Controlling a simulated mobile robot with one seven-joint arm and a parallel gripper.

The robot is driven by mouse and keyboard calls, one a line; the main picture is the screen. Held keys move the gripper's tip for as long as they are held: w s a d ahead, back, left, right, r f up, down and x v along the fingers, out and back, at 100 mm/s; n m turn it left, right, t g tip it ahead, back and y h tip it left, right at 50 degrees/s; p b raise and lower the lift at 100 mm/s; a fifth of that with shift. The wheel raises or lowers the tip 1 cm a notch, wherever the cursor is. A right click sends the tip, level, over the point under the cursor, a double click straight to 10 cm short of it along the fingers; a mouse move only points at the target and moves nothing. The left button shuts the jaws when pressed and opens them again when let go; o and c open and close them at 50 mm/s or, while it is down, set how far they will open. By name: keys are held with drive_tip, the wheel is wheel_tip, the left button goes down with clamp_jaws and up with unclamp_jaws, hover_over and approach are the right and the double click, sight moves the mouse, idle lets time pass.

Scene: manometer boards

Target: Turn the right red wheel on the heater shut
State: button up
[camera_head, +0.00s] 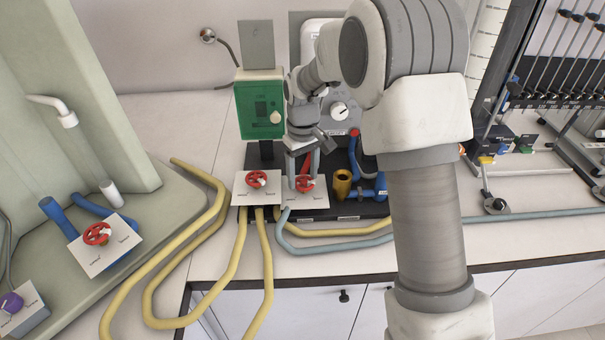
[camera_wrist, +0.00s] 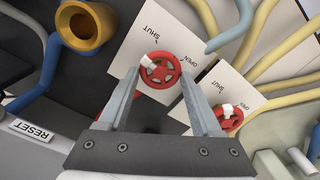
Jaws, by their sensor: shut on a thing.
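The right red wheel (camera_head: 306,184) sits on a white plate at the front of the heater, which has a dark base. In the wrist view this wheel (camera_wrist: 160,71) has a white tab on its left side; the plate reads SHUT and OPEN beside it. My gripper (camera_head: 303,178) reaches down to it from above. In the wrist view the fingers of my gripper (camera_wrist: 159,76) stand on either side of the wheel's rim and are shut on it. The left red wheel (camera_head: 257,179) stands beside it on its own plate, and also shows in the wrist view (camera_wrist: 229,117).
A green box (camera_head: 260,104) stands behind the left wheel. A brass cup (camera_head: 342,184) and blue pipe fittings (camera_head: 380,188) sit close to the right wheel. Yellow hoses (camera_head: 240,262) and a grey-blue hose (camera_head: 330,250) run in front. Another red wheel (camera_head: 97,233) stands at far left.

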sight(305, 180)
drive_tip(key=m, duration=0.4)
drive_tip(key=shift+d+m, duration=0.15)
drive_tip(key=shift+m, duration=2.05)
drive_tip(key=o, duration=1.4)
drive_tip(key=shift+c, duration=0.2)
wheel_tip(305, 180, up, 18)
drive_tip(key=p, duration=0.1)
drive_tip(key=shift+f, duration=0.2)
